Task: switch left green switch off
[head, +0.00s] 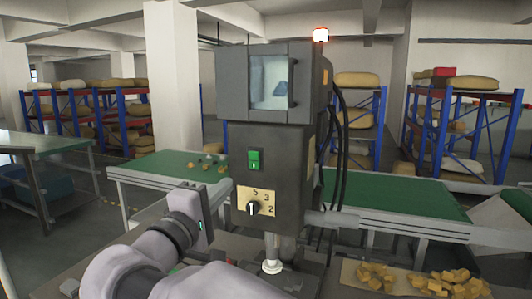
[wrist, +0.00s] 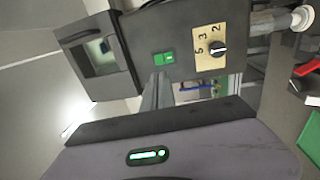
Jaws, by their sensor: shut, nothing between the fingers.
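A green switch (head: 254,160) with a white upright mark sits on the front of the dark grey machine (head: 290,175), below its window. It is the only green switch I can make out. It also shows in the wrist view (wrist: 163,58). My gripper (wrist: 158,78) is shut and empty in the wrist view, its fingertips just below the switch in the picture. I cannot tell whether they touch the machine. In the head view my arm comes from the lower left, and the fingertips cannot be made out.
A black dial (head: 253,208) on a yellow plate sits under the switch. A metal spindle (head: 272,258) hangs below the machine head. Black cables (head: 341,150) run down its right side. Yellow chunks (head: 440,283) lie at the front right. Green-topped tables (head: 395,195) and racks stand behind.

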